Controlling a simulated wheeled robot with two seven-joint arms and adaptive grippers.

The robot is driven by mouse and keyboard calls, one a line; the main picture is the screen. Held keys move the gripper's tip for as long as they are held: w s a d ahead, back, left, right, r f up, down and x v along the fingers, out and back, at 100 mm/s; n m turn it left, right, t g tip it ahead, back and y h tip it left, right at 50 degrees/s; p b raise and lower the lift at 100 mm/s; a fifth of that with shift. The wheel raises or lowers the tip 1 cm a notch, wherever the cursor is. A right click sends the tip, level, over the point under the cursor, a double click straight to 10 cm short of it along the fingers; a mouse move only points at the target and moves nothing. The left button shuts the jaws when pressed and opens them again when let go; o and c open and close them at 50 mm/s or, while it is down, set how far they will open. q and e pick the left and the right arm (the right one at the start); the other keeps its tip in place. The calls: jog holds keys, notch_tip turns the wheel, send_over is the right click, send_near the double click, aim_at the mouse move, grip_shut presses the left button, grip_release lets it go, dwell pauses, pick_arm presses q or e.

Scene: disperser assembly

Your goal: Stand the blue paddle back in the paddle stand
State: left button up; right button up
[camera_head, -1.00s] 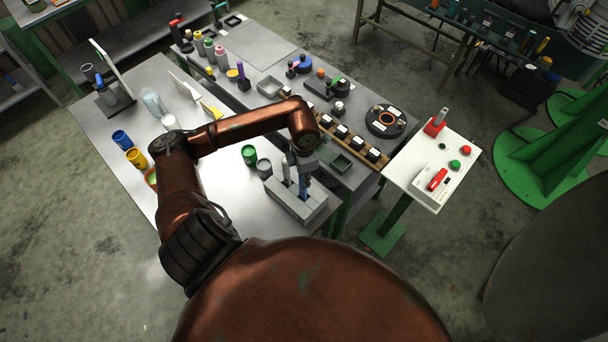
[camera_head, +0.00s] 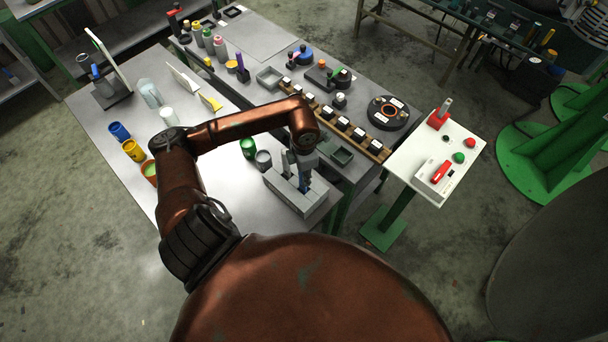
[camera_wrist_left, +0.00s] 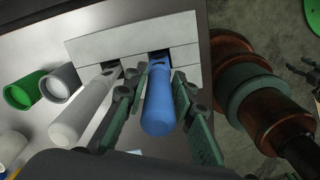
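The grey paddle stand (camera_head: 300,204) sits near the front corner of the table. In the left wrist view the stand (camera_wrist_left: 130,40) has two dark slots. The blue paddle (camera_wrist_left: 158,102) has its lower end at the right slot; its seating depth is hidden. A white paddle (camera_wrist_left: 82,108) stands in the left slot. My left gripper (camera_wrist_left: 160,92) has its fingers on both sides of the blue handle, with visible gaps, so it looks open around it.
A green cup (camera_head: 248,149) and a grey cup (camera_head: 263,160) stand just behind the stand. A rail (camera_head: 340,124) of small blocks runs along the adjoining bench. A white control panel (camera_head: 425,150) stands at the right.

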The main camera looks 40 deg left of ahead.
pick_arm(q)
jog(key=o, duration=0.3)
jog(key=shift+o, duration=0.2)
jog(key=shift+r, duration=0.1)
notch_tip(320, 180, up, 12)
jog(key=shift+f, duration=0.1)
dwell(0.4)
